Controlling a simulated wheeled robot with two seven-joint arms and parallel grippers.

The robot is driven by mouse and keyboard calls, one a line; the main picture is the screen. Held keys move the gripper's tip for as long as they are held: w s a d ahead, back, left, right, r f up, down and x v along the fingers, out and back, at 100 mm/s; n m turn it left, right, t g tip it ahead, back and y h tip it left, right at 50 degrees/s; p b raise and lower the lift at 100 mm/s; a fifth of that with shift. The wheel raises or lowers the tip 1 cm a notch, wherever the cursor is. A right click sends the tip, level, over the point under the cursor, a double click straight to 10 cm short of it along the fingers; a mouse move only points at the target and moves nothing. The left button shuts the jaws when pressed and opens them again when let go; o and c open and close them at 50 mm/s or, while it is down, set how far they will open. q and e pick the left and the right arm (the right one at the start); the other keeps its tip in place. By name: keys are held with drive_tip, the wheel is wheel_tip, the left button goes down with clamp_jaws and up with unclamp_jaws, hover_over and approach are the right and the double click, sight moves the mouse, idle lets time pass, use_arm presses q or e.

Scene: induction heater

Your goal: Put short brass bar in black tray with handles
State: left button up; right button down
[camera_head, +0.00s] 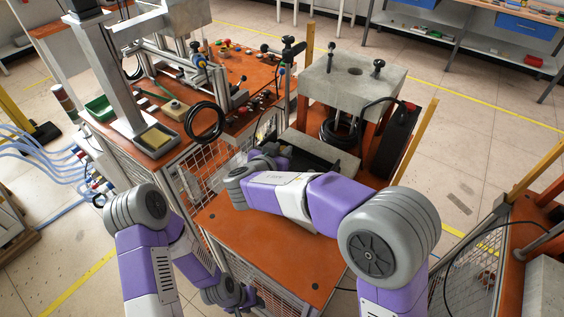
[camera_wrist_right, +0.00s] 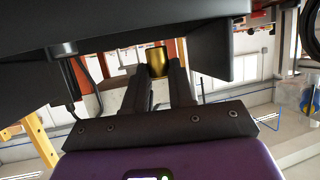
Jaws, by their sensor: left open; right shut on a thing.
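The short brass bar (camera_wrist_right: 157,62) shows in the right wrist view, gold and cylindrical, held upright in the picture between the dark fingertips of my right gripper (camera_wrist_right: 156,76). In the head view my right arm reaches left over the orange bench, and its wrist hides the bar and fingertips. A black, tray-like thing (camera_head: 308,150) lies just beyond that wrist; I cannot make out its handles. A large dark body (camera_wrist_right: 130,20) fills the top of the wrist view, close to the fingers; I cannot tell whether it is the tray.
A thick grey block (camera_head: 352,78) on orange legs stands behind the right wrist, with a black cable coil under it. A machine bench with a black hose ring (camera_head: 204,121) stands at left. The near orange bench top (camera_head: 285,258) is clear.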

drive_tip(key=shift+f, duration=1.9)
drive_tip(key=shift+b, duration=0.35)
drive_tip(key=shift+f, duration=0.1)
drive_tip(key=c, duration=1.4)
unclamp_jaws()
drive_tip(key=shift+f, duration=0.1)
drive_tip(key=o, duration=0.5)
drive_tip(key=shift+c, duration=0.2)
